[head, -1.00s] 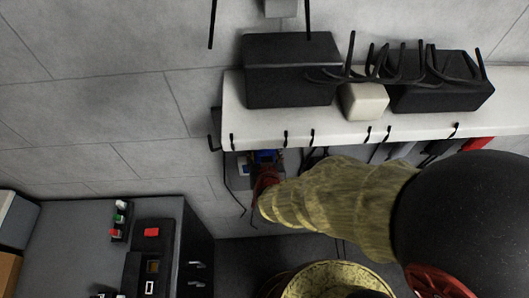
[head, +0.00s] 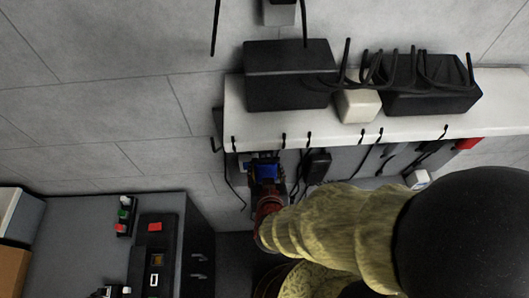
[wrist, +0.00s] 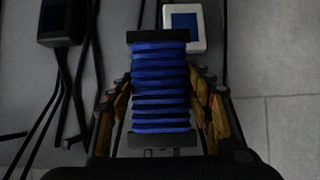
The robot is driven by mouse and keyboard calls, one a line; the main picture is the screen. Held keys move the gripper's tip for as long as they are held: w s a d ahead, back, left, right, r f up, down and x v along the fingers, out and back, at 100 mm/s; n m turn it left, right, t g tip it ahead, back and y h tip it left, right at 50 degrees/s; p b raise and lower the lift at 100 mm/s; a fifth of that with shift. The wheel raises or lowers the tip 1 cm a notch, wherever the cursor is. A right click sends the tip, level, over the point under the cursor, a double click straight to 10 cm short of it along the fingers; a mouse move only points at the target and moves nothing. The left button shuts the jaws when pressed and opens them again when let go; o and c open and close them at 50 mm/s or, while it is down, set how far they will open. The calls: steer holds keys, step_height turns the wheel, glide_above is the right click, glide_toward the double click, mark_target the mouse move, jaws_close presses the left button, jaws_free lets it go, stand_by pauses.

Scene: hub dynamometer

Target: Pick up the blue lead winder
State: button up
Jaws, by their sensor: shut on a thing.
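The blue lead winder (wrist: 160,88) is a dark frame wound with blue cord, in the middle of the wrist view. My gripper (wrist: 162,95) has a finger on each side of it and is shut on it. In the head view the blue winder (head: 266,172) shows just under the white shelf, at the end of my arm. My gripper (head: 265,190) is small there, and my sleeved arm covers part of the area below and to the right.
Black cables hang from hooks along the white shelf (head: 300,132). A black adapter (head: 318,166) hangs to the right of the winder. A white box with a blue screen (wrist: 184,27) lies behind the winder. Black boxes (head: 289,75) sit on the shelf. A grey cabinet (head: 70,240) stands lower left.

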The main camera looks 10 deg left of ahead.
steer(key=s+d+p, duration=0.2)
steer(key=s+p, duration=0.1)
steer(key=s, duration=0.7)
steer(key=shift+s+d, duration=0.15)
steer(key=shift+d, duration=0.1)
stand_by(0.3)
